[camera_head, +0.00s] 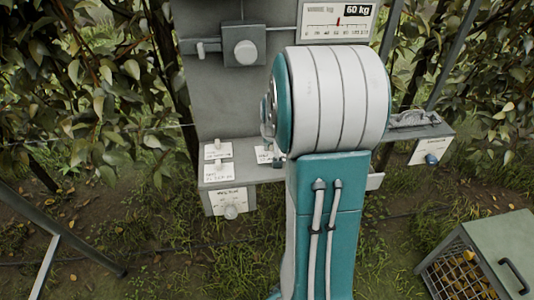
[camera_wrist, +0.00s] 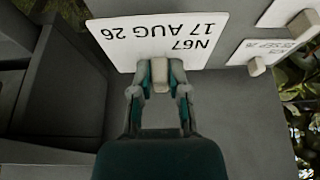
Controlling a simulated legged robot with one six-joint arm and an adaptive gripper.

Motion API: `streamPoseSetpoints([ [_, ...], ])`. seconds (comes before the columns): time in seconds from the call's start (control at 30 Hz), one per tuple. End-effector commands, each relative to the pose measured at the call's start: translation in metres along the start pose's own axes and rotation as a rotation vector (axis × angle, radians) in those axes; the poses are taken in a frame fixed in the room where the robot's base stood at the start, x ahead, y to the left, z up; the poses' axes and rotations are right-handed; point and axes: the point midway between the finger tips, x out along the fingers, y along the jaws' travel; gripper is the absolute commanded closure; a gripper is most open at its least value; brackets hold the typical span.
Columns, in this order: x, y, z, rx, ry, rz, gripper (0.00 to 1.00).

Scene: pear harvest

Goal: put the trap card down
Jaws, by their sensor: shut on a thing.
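The trap card (camera_wrist: 122,38) is white with dark print, "N67" and "17 AUG 26", upside down in the wrist view. It has a pale block-like tab. My gripper (camera_wrist: 161,82) is shut on that tab, a fingertip on each side. The card lies over a grey surface; I cannot tell whether it touches it. In the head view my arm hides the gripper, and a partly covered white card (camera_head: 264,155) shows beside the arm; I cannot tell whether it is the held one.
A second tabbed card (camera_wrist: 283,15) is close to the right in the wrist view. In the head view, white cards (camera_head: 218,172) sit at the left of a grey shelf (camera_head: 245,174). A post carries a 60 kg scale sign (camera_head: 338,20). A crate (camera_head: 462,272) stands lower right.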

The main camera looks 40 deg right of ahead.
Motion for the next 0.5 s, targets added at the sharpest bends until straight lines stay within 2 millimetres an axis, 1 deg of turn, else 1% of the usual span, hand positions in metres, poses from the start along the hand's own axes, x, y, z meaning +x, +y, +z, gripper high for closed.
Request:
streamPoseSetpoints([
  [0.03, 0.009, -0.002, -0.001, 0.000, -0.003, 0.000, 0.97],
  [0.1, 0.015, -0.003, -0.004, 0.001, -0.002, -0.001, 0.97],
  [0.27, 0.026, -0.006, -0.006, 0.000, -0.002, 0.000, 0.97],
  [0.4, 0.045, -0.006, 0.001, 0.001, -0.005, 0.000, 0.97],
  [0.5, 0.054, -0.007, 0.005, 0.001, -0.002, 0.000, 0.97],
])
